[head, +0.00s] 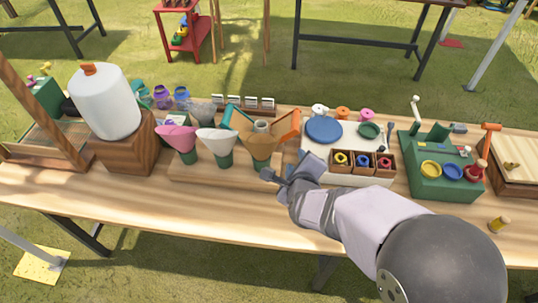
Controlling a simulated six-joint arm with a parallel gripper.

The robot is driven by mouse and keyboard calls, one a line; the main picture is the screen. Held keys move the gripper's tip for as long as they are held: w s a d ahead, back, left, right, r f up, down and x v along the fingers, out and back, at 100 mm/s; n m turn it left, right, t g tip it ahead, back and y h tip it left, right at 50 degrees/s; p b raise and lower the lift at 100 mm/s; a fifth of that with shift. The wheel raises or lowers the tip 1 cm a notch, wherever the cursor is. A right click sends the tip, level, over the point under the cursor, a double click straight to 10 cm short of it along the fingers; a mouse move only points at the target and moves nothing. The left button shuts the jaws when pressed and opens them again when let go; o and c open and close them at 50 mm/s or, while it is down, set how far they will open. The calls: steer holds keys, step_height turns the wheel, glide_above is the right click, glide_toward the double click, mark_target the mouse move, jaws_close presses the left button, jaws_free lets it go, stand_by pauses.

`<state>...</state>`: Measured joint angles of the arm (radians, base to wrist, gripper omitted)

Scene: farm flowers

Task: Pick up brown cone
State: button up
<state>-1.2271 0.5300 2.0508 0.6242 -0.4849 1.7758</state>
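The brown cone (261,147) stands upright with its wide mouth up on a green base, in the middle of the wooden table. It is the rightmost in a row with a pink cone (178,139) and a white cone (217,142), which also stand on green bases. My gripper (273,175) is low over the table, just in front and to the right of the brown cone's base. Whether it touches the cone cannot be made out. The fingers are small and partly hidden by my wrist, so their opening is unclear.
Teal and orange panels (287,126) stand close behind the brown cone. Right of it is a white tray (310,155) with a blue plate and small boxes. A green stand (440,183) is farther right. A white tank on a wooden block (128,149) stands left. The table's front strip is mostly clear.

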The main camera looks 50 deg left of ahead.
mark_target(250, 144)
steer(key=s+a+m+t+y+p, duration=0.1)
steer(key=s+a+m+y, duration=0.1)
steer(key=s+a+m, duration=0.4)
steer(key=shift+s+a, duration=1.5)
steer(key=shift+a, duration=0.2)
steer(key=shift+f, duration=0.1)
steer(key=shift+p+x, duration=1.65)
steer(key=shift+x, duration=0.95)
steer(key=shift+c, duration=0.3)
jaws_close()
